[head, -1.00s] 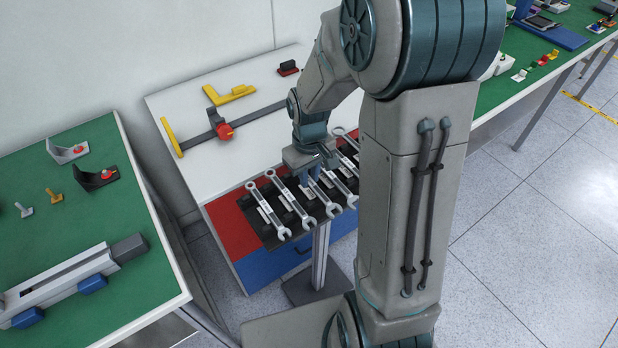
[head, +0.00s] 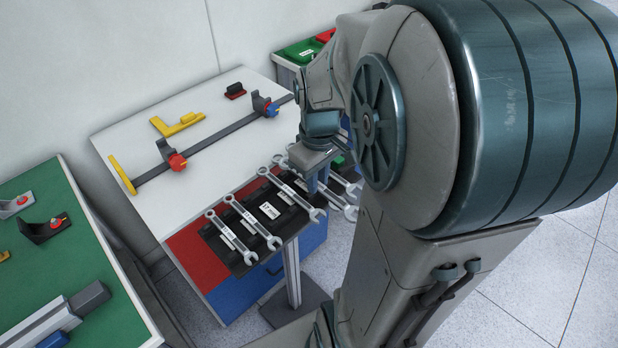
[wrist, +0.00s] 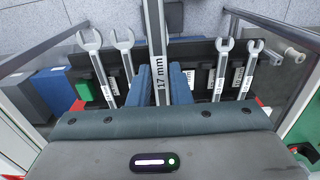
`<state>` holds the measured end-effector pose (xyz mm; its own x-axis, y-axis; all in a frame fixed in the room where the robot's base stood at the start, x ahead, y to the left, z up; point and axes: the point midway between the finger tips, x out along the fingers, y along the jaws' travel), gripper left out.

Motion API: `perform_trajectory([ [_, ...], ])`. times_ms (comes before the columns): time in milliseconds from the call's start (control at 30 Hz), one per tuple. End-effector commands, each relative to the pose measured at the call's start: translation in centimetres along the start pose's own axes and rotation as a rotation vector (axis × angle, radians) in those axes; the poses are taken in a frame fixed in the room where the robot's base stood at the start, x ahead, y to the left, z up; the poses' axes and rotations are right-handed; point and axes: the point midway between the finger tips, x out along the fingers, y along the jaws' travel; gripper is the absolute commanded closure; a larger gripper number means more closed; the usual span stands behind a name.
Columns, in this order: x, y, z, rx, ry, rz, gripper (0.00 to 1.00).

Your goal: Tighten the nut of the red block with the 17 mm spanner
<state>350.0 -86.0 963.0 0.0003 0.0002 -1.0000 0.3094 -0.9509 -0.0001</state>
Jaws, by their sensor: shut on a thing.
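My gripper (head: 318,178) is shut on a silver spanner (head: 303,201). In the wrist view the spanner (wrist: 157,50) is marked 17 mm and stands between the two blue fingers (wrist: 160,88). It appears raised over the dark spanner rack (head: 243,262), above an empty labelled slot. The red block (head: 176,161) sits on the dark rail (head: 215,140) on the white tabletop, left of and beyond my gripper. Its nut is too small to make out. A blue block (head: 271,112) is farther along the same rail.
Other spanners lie in the rack on both sides, two to the left (head: 232,238). A yellow bracket (head: 178,124) and a yellow end piece (head: 122,174) are on the white table (head: 200,185). A green-topped table (head: 100,255) stands at the left. My arm covers the right.

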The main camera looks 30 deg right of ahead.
Motion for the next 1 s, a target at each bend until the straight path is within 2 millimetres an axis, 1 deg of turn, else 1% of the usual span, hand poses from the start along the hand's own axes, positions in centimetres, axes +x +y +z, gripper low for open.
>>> perform_trajectory([
  [267, -0.1, 0.0, 0.0, 0.0, 0.0, 0.0, 1.0],
  [367, -0.6, 0.0, 0.0, 0.0, 0.0, 0.0, 1.0],
  [600, -2.6, 0.0, -0.1, 0.0, 0.0, 0.0, 1.0],
  [700, -3.1, 0.0, -0.1, 0.0, 0.0, 0.0, 1.0],
  [1000, -3.0, 0.0, -0.1, 0.001, 0.0, 0.0, 1.0],
])
